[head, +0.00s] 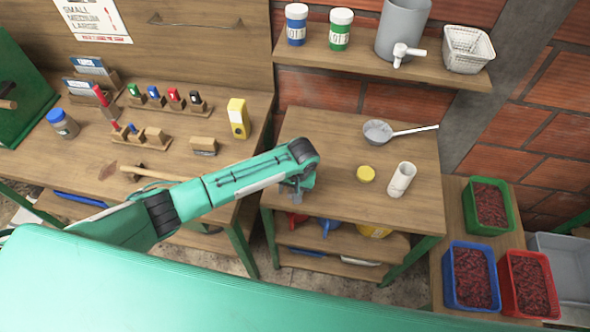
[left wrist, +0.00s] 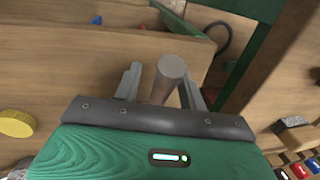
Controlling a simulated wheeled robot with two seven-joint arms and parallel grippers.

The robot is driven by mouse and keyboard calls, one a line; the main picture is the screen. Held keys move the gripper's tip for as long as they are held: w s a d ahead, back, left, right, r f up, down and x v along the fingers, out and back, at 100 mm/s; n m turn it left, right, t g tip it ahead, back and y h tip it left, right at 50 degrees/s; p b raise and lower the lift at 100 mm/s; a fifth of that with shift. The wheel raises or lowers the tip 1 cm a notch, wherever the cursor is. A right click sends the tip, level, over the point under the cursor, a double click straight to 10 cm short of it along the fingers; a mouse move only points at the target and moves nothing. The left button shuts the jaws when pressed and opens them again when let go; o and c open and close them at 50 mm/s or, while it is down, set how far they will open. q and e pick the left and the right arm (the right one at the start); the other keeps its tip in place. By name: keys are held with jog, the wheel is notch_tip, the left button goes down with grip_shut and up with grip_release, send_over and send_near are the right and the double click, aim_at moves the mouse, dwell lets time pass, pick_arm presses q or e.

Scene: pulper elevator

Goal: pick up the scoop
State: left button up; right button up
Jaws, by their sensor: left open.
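The scoop (head: 378,132), a grey round bowl with a long pale handle, lies near the back of the right wooden table (head: 335,135). The handle points right, past the table's edge. My left gripper (head: 297,192) is open above this table's left edge, left of and nearer than the scoop, and apart from it. In the left wrist view my left gripper's fingers (left wrist: 160,80) are spread. A brownish cylinder (left wrist: 172,66) shows between them; I cannot tell what it is or whether it is touched. The scoop is not recognisable in that view. My right gripper is not in view.
A yellow lid (head: 365,173) and a white cylinder (head: 401,179) stand near the scoop. A shelf (head: 350,52) with jars, a grey tapped container (head: 402,28) and a basket hangs above. Red-filled crates (head: 470,275) stand right. The left workbench (head: 95,150) holds several small items.

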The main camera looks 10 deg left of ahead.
pick_arm(q)
jog(key=shift+c, duration=0.4)
grip_shut()
